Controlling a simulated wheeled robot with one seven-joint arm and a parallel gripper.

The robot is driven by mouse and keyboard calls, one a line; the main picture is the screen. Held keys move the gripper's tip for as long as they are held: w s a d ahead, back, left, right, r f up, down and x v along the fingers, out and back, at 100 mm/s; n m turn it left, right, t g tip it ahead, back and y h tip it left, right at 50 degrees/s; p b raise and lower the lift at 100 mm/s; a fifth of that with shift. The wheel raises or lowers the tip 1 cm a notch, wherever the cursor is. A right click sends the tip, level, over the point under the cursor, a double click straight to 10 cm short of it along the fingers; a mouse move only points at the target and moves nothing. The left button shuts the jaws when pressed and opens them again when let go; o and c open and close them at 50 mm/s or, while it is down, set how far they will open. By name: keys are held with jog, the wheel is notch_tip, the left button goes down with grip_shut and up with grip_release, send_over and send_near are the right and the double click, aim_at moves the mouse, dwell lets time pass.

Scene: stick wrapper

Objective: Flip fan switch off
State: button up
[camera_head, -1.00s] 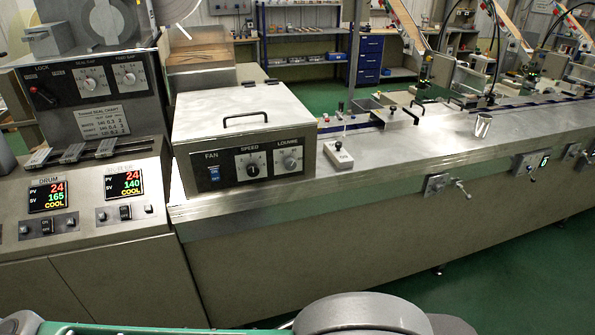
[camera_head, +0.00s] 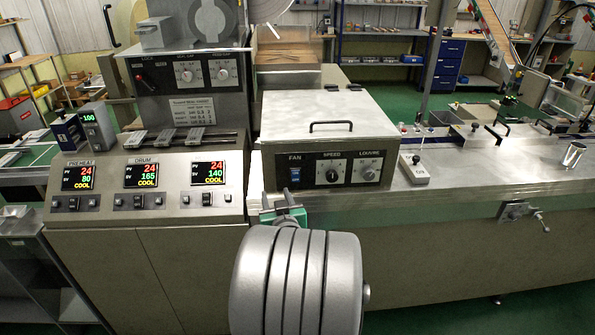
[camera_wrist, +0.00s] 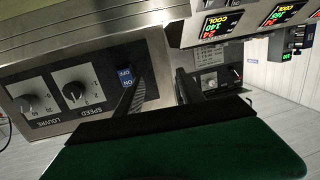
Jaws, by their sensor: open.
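The blue fan switch (camera_head: 295,174) sits under the word FAN on the front panel of the metal box (camera_head: 330,104). One fingertip is close beside the switch in the wrist view; contact cannot be told. In the head view my gripper (camera_head: 280,208) is just below and left of the switch, partly hidden by my arm.
The SPEED knob (camera_head: 332,176) and LOUVRE knob (camera_head: 369,174) are beside the switch. A console with temperature displays (camera_head: 141,174) stands to the left, its edge close to my gripper.

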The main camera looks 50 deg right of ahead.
aim_at(296, 172)
jog(key=s+d+r+m+g+h, duration=0.1)
jog(key=s+d+m+h, duration=0.15)
jog(key=s+d, duration=0.2)
jog(key=shift+n+h, duration=0.25)
jog(key=p+x, duration=0.3)
jog(key=x, duration=0.4)
jog(key=shift+w, duration=0.2)
jog(key=shift+c, duration=0.4)
grip_shut()
